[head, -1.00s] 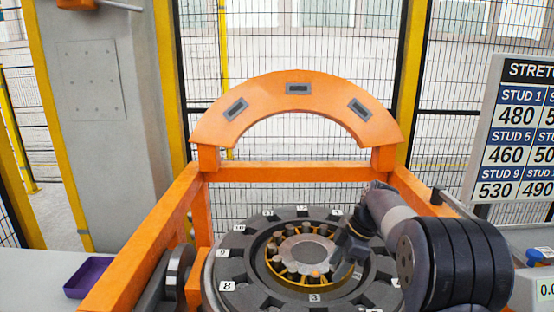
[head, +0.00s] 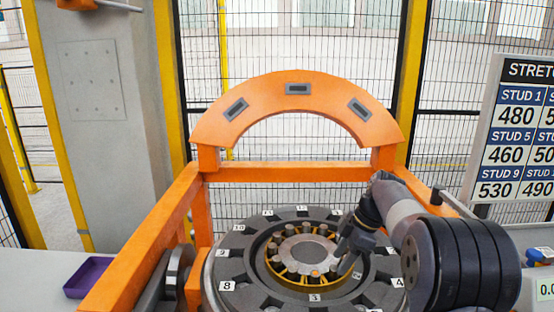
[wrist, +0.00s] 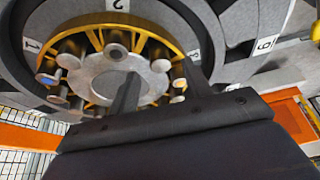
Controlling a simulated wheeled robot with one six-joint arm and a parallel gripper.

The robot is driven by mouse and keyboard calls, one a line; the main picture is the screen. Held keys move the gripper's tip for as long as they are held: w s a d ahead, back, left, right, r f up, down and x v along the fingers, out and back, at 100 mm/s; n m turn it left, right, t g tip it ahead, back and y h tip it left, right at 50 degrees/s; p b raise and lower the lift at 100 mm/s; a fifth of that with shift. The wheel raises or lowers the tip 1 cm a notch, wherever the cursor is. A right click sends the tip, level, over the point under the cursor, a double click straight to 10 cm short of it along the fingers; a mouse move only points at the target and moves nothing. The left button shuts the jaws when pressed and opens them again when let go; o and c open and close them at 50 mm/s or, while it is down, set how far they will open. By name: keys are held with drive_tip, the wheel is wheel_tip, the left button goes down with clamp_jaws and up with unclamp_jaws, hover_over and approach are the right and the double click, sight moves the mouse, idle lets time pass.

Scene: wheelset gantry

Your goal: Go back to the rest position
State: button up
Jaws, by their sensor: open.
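My gripper (head: 347,262) is at the right side of the round hub, in the head view, with its fingers pointing down near the ring of studs. In the wrist view my gripper (wrist: 160,92) shows two dark fingers set apart with nothing between them. The hub (head: 303,254) has a grey centre, a yellow ring and several upright studs. It also shows in the wrist view (wrist: 108,82). I cannot tell whether a finger touches a stud.
A dark numbered ring (head: 232,270) surrounds the hub. An orange gantry arch (head: 297,90) stands behind it on orange rails (head: 150,235). A purple tray (head: 88,278) lies at left. A stud chart (head: 515,130) stands at right. Wire fencing closes the back.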

sight(334, 268)
drive_tip(key=x, duration=0.3)
drive_tip(key=shift+s+a+f, duration=0.1)
drive_tip(key=shift+a, duration=0.05)
drive_tip(key=shift+s+a+m+t+b, duration=0.45)
drive_tip(key=shift+a+m+b, duration=0.15)
drive_tip(key=shift+m, duration=0.3)
drive_tip(key=a+m, duration=0.2)
drive_tip(key=a+m+t, duration=0.1)
drive_tip(key=shift+s+a+h+b, duration=0.15)
drive_tip(key=shift+s+h+b, duration=0.15)
drive_tip(key=shift+s+h, duration=0.1)
drive_tip(key=a+m+t, duration=0.1)
drive_tip(key=a+m, duration=0.1)
drive_tip(key=m, duration=0.1)
drive_tip(key=shift+a+h, duration=0.3)
drive_tip(key=shift+a, duration=0.05)
drive_tip(key=shift+w+a+m+t+h+p, duration=0.3)
drive_tip(key=shift+a+m, duration=0.45)
drive_tip(key=shift+m, duration=0.15)
drive_tip(key=shift+w+a+m+t+h+p, duration=0.15)
drive_tip(key=shift+w+a+m+h, duration=0.1)
drive_tip(key=shift+a+m, duration=0.6)
drive_tip(key=shift+d, duration=0.1)
drive_tip(key=shift+r, duration=0.3)
